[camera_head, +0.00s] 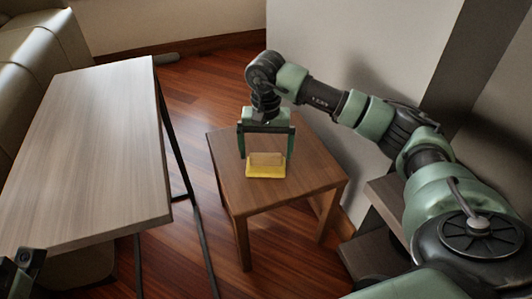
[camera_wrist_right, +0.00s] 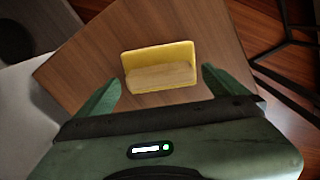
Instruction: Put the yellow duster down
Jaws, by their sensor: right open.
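The yellow duster (camera_head: 265,171) lies on the small brown wooden table (camera_head: 230,190), with its pale wooden handle on top. It also shows in the right wrist view (camera_wrist_right: 160,66), flat on the tabletop (camera_wrist_right: 95,60). My right gripper (camera_head: 265,155) is open above and around the duster in the head view. In the right wrist view its two fingers (camera_wrist_right: 165,88) stand apart on either side, with a gap between them and the duster. A small dark part of my left arm shows at the lower left edge of the head view; its fingers are not visible.
A long light-wood table (camera_head: 95,150) with dark metal legs stands to the left. A beige sofa (camera_head: 35,50) is behind it. A pale wall (camera_head: 360,40) and brown shelves (camera_head: 375,240) are on the right. Reddish wooden floor (camera_head: 195,85) separates the tables.

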